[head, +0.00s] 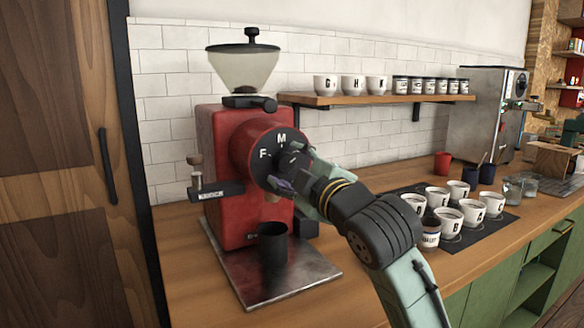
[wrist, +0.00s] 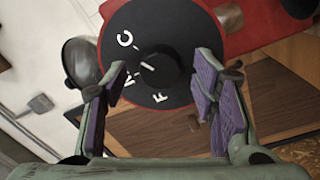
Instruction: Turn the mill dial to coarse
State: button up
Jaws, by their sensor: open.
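The red mill (head: 222,150) stands on the wooden counter, its round black dial (head: 268,150) facing my arm. In the head view, F and M show on the dial; its right side is behind my gripper (head: 291,172). In the wrist view, the dial (wrist: 180,25) shows C, a partly covered M, and F. A white line on the central knob (wrist: 165,72) points left, roughly between M and C; its exact setting is hard to tell. My gripper (wrist: 158,76) is open, with a finger on each side of the knob and gaps visible between.
A black cup (head: 272,245) stands on the metal tray (head: 290,285) below the dial. Several lettered cups (head: 450,218) stand on a dark mat to the right of my arm. A shelf (head: 375,98) with cups and jars is behind.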

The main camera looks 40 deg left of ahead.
jog(key=v, duration=1.2)
